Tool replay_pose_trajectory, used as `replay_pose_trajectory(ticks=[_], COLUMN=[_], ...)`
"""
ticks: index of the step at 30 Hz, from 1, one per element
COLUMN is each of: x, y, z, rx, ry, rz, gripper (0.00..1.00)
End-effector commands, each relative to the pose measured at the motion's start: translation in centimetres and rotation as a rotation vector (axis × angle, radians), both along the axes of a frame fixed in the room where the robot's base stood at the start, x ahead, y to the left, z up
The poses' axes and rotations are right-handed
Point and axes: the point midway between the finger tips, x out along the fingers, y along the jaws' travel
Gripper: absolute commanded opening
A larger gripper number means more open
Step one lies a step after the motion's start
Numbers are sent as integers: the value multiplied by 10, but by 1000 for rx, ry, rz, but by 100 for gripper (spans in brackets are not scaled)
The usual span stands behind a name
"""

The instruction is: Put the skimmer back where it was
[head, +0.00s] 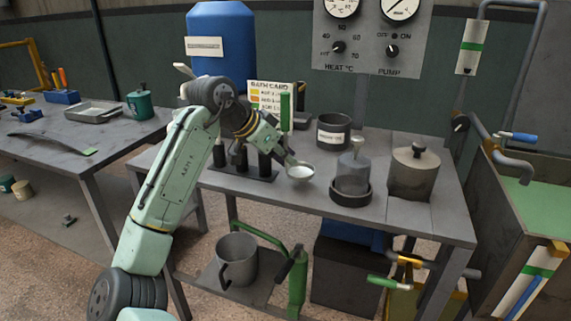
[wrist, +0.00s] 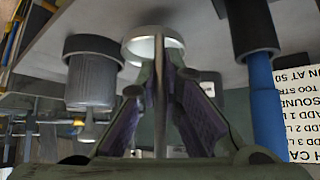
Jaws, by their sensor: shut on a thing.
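My gripper is shut on the skimmer's handle, which is mostly hidden by the fingers in the head view. In the wrist view, my gripper (wrist: 178,75) shows with the skimmer's bowl (wrist: 140,46) just beyond the fingertips. A dark rack (head: 243,174) with several upright dark-handled pieces stands just left of the skimmer; my arm partly covers it. I cannot tell whether the skimmer touches the bench.
A dark labelled pot (head: 333,132) and a bath card (head: 268,94) stand behind. A blue drum (head: 222,45) is at the back.

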Motion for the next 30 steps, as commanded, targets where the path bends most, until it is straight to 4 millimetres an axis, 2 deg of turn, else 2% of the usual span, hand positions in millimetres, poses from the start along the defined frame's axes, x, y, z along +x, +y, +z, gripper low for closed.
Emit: replay_pose_trajectory(ticks=[6, 16, 17, 25, 30], x=[-1, -1, -1, -1, -1], y=[1, 0, 0, 0, 0], z=[-26, -31, -32, -31, -31], rx=[-2, -2, -2, -1, -1], ry=[0, 0, 2, 2, 2], rz=[3, 1, 2, 2, 2], gripper=[0, 0, 8, 26, 27])
